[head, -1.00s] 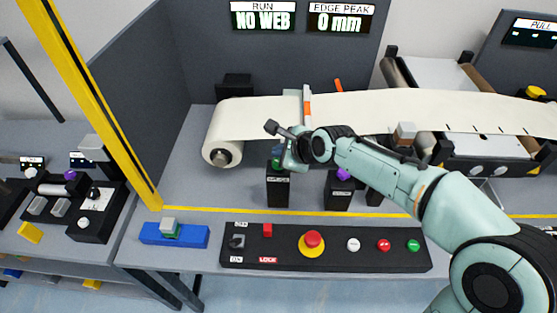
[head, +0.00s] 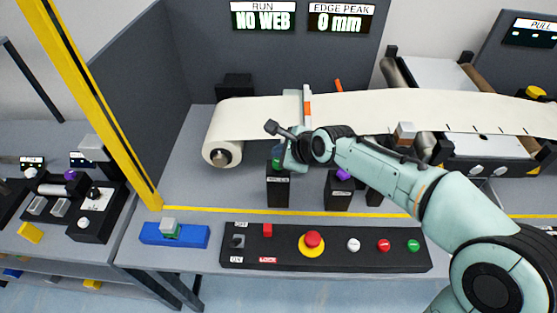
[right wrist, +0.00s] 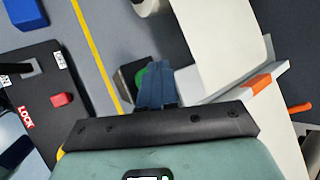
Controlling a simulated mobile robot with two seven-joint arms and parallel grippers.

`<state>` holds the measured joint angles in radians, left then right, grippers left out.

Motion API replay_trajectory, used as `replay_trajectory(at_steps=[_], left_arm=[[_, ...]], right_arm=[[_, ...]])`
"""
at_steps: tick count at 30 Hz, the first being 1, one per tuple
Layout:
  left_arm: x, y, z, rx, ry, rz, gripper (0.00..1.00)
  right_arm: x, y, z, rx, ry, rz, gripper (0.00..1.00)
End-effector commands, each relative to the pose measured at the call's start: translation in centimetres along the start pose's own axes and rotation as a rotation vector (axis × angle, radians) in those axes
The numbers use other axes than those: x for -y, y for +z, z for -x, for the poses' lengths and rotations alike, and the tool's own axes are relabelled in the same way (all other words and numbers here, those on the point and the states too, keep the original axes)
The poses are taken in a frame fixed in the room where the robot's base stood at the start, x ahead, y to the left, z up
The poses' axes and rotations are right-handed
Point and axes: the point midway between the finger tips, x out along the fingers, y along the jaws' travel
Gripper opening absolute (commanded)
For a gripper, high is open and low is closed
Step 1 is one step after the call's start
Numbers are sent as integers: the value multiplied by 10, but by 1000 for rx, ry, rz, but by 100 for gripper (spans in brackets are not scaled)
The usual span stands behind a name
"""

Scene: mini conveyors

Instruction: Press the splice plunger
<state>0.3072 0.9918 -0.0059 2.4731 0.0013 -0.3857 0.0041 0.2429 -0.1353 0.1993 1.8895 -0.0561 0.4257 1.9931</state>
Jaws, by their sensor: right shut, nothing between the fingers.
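A black post with a green plunger top (head: 277,165) stands on the table in front of the web; its small label is too blurred to read. My right gripper (head: 279,152) is shut and empty, pointing down at this green top. In the right wrist view, the shut blue fingers (right wrist: 154,88) partly cover the green top (right wrist: 143,76). I cannot tell whether they touch it or whether it is pushed down. My left gripper is out of view.
A second post with a purple top (head: 343,173) stands to the right, close under my arm. A control panel (head: 325,262) with a red stop button (head: 313,239) lies in front.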

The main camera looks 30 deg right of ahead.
Motion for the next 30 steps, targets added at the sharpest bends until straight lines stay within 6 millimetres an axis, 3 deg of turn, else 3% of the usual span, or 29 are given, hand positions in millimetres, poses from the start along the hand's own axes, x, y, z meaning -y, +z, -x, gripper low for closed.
replay_trajectory(at_steps=[30], left_arm=[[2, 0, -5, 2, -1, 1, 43]], right_arm=[[-5, -5, -7, 0, 0, 0, 0]])
